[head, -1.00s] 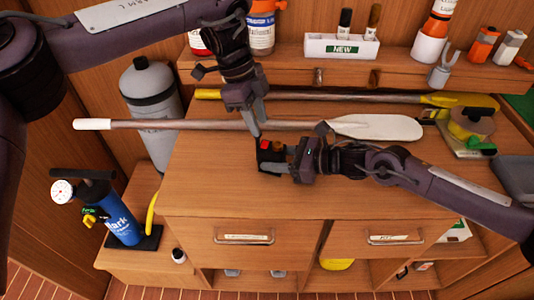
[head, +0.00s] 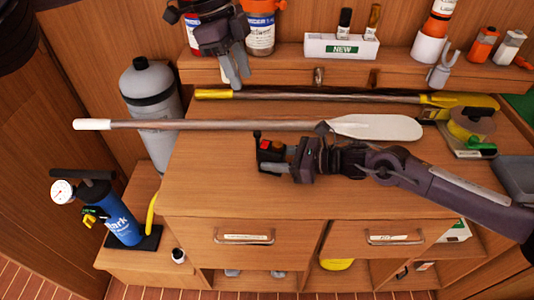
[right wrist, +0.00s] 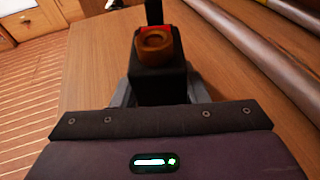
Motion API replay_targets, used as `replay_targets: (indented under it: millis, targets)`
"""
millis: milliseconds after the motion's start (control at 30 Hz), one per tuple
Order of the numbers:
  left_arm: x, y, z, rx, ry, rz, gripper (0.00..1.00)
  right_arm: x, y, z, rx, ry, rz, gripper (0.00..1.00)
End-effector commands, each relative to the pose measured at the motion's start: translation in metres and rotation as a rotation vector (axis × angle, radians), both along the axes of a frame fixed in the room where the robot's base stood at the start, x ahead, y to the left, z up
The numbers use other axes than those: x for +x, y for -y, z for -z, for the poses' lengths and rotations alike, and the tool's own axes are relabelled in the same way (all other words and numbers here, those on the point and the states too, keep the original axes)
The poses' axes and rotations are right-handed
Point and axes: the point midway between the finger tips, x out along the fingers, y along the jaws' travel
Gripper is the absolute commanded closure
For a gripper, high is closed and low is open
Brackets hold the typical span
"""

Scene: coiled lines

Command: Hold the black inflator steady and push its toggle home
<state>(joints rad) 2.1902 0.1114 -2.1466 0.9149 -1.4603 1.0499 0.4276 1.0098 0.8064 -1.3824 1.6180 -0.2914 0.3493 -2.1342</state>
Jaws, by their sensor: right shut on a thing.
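The black inflator (head: 270,166) is a small dark box with a red part and an orange-brown round part on top, just above the cabinet top. My right gripper (head: 286,163) is shut on it from the right. The right wrist view shows the inflator's body (right wrist: 158,85) between the fingers. A thin black toggle (head: 257,137) stands up at its left end; it also shows upright behind the red part in the right wrist view (right wrist: 154,12). My left gripper (head: 236,72) is empty, well above and behind the inflator, its fingers close together; any gap is unclear.
A white-bladed paddle (head: 220,125) lies across the top just behind the inflator, with a yellow-bladed one (head: 330,97) behind it. A shelf with bottles and a white box (head: 341,46) stands at the back. The front left of the cabinet top (head: 210,185) is clear.

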Motion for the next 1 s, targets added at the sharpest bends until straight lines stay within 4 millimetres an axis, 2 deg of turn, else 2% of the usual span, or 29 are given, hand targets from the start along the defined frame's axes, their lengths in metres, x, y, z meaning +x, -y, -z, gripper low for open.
replay_targets:
  millis: [333,367,533,833,1000]
  targets:
    - [0.000,-0.001,-0.004,0.000,0.001,0.000,0.67,0.000,0.000,0.001,-0.002,-0.002,0.000,0.78]
    - [0.000,-0.001,-0.004,0.000,0.000,0.000,0.67,0.000,0.000,0.001,-0.002,-0.002,0.000,0.56]
    - [0.000,-0.001,-0.003,0.000,0.000,-0.001,0.67,0.000,0.000,0.001,-0.001,-0.001,0.000,0.35]
    - [0.000,-0.001,-0.003,0.000,0.000,-0.001,0.67,0.000,0.002,0.000,0.000,0.000,0.000,0.35]
    - [0.000,-0.001,-0.003,0.000,0.000,-0.001,0.67,-0.005,0.021,-0.005,-0.002,-0.001,0.003,0.35]
